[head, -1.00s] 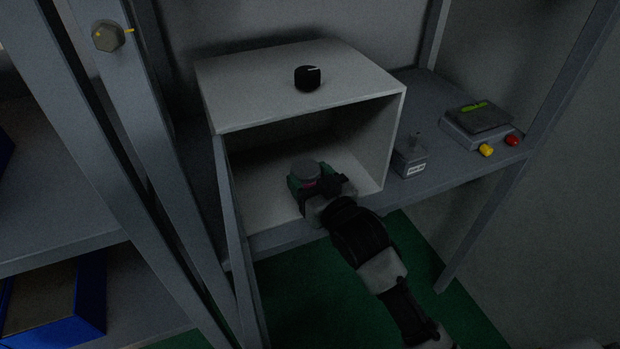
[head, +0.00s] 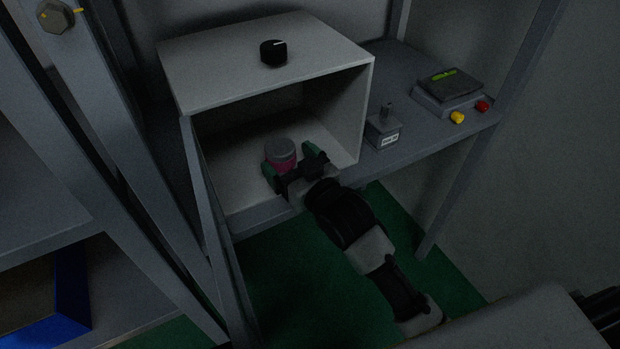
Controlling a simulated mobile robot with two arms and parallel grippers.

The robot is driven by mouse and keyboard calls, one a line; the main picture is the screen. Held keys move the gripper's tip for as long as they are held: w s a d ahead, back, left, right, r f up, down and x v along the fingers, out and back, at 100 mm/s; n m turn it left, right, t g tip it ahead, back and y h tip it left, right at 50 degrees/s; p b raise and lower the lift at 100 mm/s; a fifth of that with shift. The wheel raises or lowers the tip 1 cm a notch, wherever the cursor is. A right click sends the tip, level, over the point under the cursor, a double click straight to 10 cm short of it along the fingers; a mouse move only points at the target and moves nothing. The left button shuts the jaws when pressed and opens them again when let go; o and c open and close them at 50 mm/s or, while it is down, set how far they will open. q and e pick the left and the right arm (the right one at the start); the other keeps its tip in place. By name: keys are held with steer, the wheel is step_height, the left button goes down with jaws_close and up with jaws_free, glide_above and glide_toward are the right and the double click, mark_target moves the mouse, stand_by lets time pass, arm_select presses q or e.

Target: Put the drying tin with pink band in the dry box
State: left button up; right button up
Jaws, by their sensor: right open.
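The drying tin with pink band (head: 282,152) is a small grey-lidded round tin. It stands upright inside the dry box, near its open front. The dry box (head: 262,72) is a white box with a black knob on top, its front open. My right gripper (head: 293,164) reaches in through the opening. Its green-padded fingers are open, one on each side of the tin, and the tin sits between them. I cannot tell whether a finger touches it. The tin's lower part is partly hidden by the gripper. My left gripper is not in view.
The box's door (head: 207,200) stands open at the left of the opening. Right of the box on the shelf are a small labelled grey block (head: 383,132) and a device with yellow and red buttons (head: 449,92). A blue bin (head: 70,300) is at lower left.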

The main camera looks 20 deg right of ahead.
steer(key=v, duration=1)
steer(key=shift+s, duration=0.1)
